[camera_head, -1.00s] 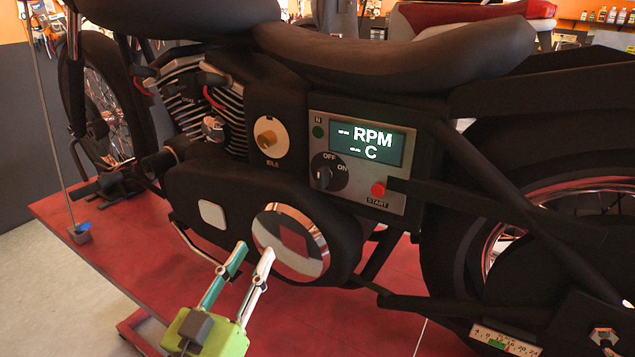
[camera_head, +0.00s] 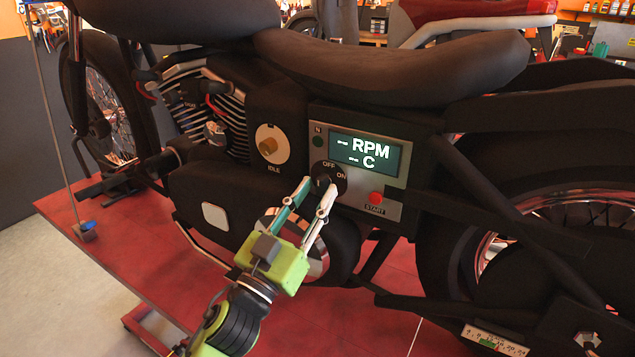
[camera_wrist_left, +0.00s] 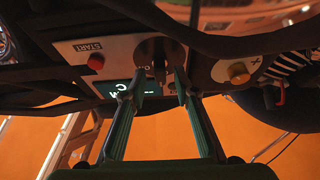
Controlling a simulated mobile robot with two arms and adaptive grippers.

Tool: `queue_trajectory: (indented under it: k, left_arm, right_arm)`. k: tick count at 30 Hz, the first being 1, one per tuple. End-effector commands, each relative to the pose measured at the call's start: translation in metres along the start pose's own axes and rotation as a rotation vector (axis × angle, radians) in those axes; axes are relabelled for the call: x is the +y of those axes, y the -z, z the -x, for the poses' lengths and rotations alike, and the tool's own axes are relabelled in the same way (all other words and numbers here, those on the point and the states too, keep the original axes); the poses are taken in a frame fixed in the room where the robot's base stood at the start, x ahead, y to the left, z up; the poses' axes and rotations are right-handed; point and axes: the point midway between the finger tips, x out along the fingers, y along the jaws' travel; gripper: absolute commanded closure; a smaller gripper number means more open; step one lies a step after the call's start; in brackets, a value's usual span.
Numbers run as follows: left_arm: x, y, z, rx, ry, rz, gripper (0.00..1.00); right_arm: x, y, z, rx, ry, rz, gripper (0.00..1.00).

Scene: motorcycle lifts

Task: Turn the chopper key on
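The chopper key is a round black switch (camera_head: 334,174) with OFF and ON labels on the grey panel (camera_head: 392,208) of the dark motorcycle. It also shows upside down in the left wrist view (camera_wrist_left: 150,48), with a raised grip (camera_wrist_left: 159,70) at its middle. My left gripper (camera_head: 318,188) is up at the switch, fingers apart. In the left wrist view its fingertips (camera_wrist_left: 154,88) stand on either side of the grip, with gaps visible. I cannot tell whether either touches the switch. The display (camera_head: 366,152) reads dashes for RPM and C. My right gripper is not in view.
A red START button (camera_head: 376,198) sits right of the switch, and a brass IDLE knob (camera_head: 268,146) left of it. A round chrome cover (camera_head: 318,262) lies below, partly behind my left gripper. The bike stands on a red lift (camera_head: 130,272).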

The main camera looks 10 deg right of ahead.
Motion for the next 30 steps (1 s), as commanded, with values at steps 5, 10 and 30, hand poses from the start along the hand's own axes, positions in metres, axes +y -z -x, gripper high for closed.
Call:
queue_trajectory:
  k: [5,10,30]
  left_arm:
    - [-0.0001,0.0002,-0.0127,-0.001,0.001,0.001,0.72]
    - [-0.0002,-0.0003,-0.0139,0.000,0.001,0.001,0.72]
    - [-0.0008,0.0004,-0.0138,0.000,-0.016,-0.041,1.00]
  right_arm:
    - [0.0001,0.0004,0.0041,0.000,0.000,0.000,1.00]
    - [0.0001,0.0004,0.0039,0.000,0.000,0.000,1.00]
    - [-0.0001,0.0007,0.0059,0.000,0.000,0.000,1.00]
